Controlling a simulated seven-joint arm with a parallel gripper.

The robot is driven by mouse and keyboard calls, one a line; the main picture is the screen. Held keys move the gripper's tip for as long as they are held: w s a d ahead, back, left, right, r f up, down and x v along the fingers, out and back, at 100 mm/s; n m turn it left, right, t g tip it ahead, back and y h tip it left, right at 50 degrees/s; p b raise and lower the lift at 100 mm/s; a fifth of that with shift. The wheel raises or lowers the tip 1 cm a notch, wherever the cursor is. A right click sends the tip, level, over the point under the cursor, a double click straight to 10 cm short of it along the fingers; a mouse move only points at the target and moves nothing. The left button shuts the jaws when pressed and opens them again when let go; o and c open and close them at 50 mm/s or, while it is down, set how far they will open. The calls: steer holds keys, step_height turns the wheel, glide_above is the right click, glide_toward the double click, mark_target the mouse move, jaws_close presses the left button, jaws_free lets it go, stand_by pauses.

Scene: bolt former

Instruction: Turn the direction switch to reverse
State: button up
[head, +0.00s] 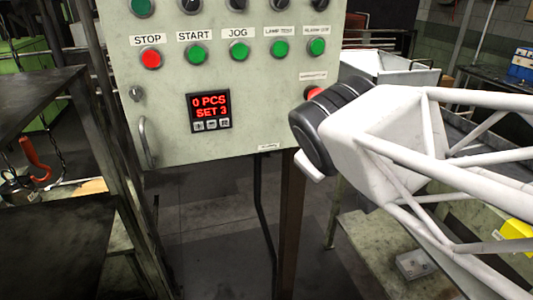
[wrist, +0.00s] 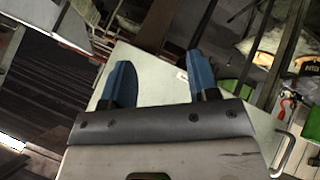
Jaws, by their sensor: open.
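The pale control panel (head: 170,100) stands in the upper middle of the head view. Black rotary knobs, one (head: 190,5) and another (head: 240,4), show at its top edge. Their labels are cut off, so I cannot tell which is the direction switch. My gripper (wrist: 163,78) shows in the wrist view with two blue fingers spread apart and nothing between them. The panel (wrist: 150,65) lies beyond the fingers there, with no knob visible between them. In the head view my arm covers the panel's lower right side, and the fingers cannot be made out.
A red STOP button (head: 151,59) and several green buttons form a row above the counter display (head: 209,111). A metal handle (head: 148,142) projects at the panel's lower left; it also shows in the wrist view (wrist: 283,155). A dark bench (head: 40,85) stands at left.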

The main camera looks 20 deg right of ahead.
steer(key=shift+s+a+f+m+g+y, duration=0.25)
steer(key=shift+s+f+m+g, duration=0.2)
steer(key=shift+f, duration=0.4)
steer(key=shift+s+a+f+m+g+y, duration=0.15)
steer(key=shift+s+a+f+m+g, duration=0.25)
steer(key=shift+f, duration=0.4)
steer(key=shift+s+a+f+m+g+y, duration=0.2)
steer(key=shift+s+f+m+g, duration=0.3)
steer(key=shift+f, duration=0.35)
steer(key=shift+w, duration=0.1)
steer(key=s+a+f+m+g+y, duration=0.2)
steer(key=s+a+f, duration=0.1)
steer(key=f, duration=0.1)
steer(key=shift+s+f+m, duration=0.2)
steer(key=shift+f+m, duration=0.15)
steer(key=shift+f, duration=0.05)
steer(key=shift+g, duration=0.25)
